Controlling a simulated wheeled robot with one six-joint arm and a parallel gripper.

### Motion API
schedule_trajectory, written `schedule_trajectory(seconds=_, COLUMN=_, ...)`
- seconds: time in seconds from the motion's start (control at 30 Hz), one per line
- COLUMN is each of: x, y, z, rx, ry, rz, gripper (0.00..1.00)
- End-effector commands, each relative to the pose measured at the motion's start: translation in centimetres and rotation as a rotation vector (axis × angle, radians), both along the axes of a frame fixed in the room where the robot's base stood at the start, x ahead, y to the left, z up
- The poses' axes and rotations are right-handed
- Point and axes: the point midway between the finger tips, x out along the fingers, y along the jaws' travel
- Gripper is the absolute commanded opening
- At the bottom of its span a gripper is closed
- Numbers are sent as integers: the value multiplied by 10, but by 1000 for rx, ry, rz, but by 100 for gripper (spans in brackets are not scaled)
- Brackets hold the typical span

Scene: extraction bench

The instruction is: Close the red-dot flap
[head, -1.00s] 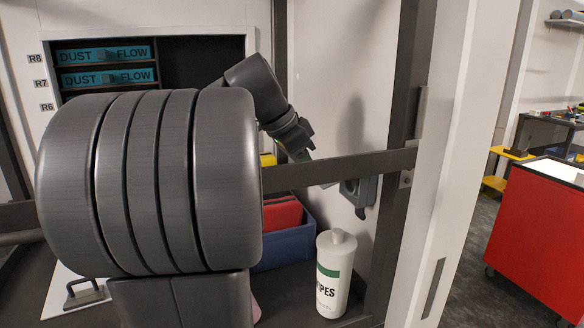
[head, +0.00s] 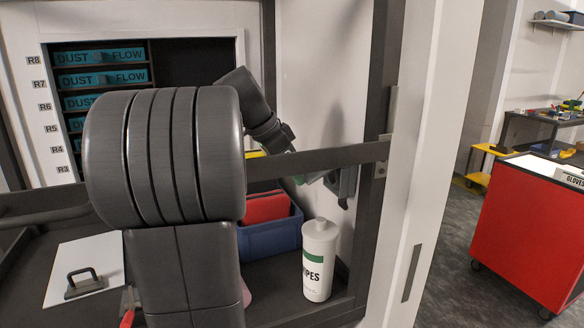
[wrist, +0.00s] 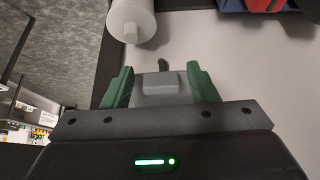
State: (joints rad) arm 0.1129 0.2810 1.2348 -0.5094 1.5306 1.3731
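I see no red dot, and I cannot tell which part is the red-dot flap. A grey fixture (head: 345,186) is on the light wall at the right of the bay, partly hidden by the crossbar and my gripper. My gripper (wrist: 159,84) is open, its green fingers apart. In the wrist view a grey block with a small dark knob (wrist: 164,66) shows between and beyond the fingers; I cannot tell if they touch it. In the head view my gripper (head: 305,178) is beside the grey fixture, mostly hidden behind the crossbar.
A dark crossbar (head: 335,157) spans the bay's front. A white wipes bottle (head: 319,262) stands below, near a blue bin (head: 272,237) with red contents. A white panel with a handle (head: 95,262) lies at lower left. A rack of teal cartridges (head: 100,78) is behind. A red cart (head: 530,230) is right.

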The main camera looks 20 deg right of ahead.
Motion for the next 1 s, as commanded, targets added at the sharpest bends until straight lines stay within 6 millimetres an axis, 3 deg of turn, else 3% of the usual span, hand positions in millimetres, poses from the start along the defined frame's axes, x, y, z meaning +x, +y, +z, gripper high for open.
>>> schedule_trajectory(seconds=0.43, x=0, y=4, z=12, rx=-5, ry=-8, rz=1, gripper=58)
schedule_trajectory(seconds=0.8, x=-2, y=45, z=82, rx=-4, ry=-9, rz=4, gripper=58)
schedule_trajectory(seconds=1.0, x=-4, y=62, z=110, rx=-3, ry=-6, rz=2, gripper=58)
